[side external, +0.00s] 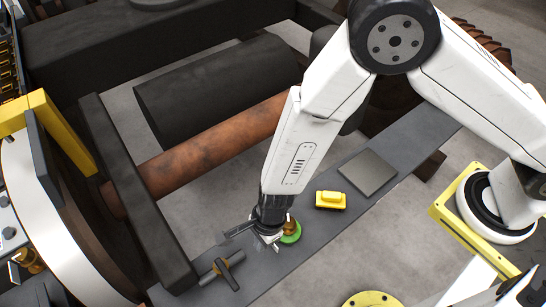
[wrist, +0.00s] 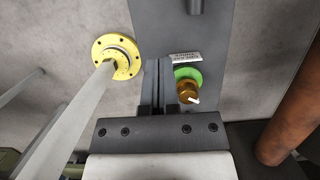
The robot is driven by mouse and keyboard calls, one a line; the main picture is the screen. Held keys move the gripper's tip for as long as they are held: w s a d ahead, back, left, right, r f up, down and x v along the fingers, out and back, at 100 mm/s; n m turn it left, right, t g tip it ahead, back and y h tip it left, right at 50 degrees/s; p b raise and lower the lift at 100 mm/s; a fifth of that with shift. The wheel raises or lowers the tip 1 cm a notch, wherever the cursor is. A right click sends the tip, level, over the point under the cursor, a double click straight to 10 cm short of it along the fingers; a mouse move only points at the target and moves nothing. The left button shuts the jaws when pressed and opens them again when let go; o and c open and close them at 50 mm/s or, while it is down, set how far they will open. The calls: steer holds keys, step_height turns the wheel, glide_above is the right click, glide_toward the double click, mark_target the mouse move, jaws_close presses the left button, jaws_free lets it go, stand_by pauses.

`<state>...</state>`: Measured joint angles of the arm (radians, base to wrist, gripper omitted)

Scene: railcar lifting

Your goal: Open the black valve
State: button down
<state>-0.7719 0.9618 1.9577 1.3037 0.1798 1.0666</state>
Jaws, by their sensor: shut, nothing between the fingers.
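The green disc (side external: 292,233) also shows just right of my gripper in the side view. I cannot tell whether the fingers touch the fitting.
A yellow block (side external: 331,201) and a grey square plate (side external: 367,172) sit farther along the beam (side external: 265,286). A yellow flange (wrist: 117,55) stands off the beam. A rusty pipe (side external: 200,143) runs behind.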

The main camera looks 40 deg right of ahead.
mark_target(227, 275)
steer(key=shift+f, duration=0.15)
steer(key=shift+x, duration=4.7)
steer(key=shift+a+f, duration=0.15)
steer(key=shift+f, duration=0.05)
steer(key=shift+a, duration=1.8)
steer(key=shift+a, duration=0.1)
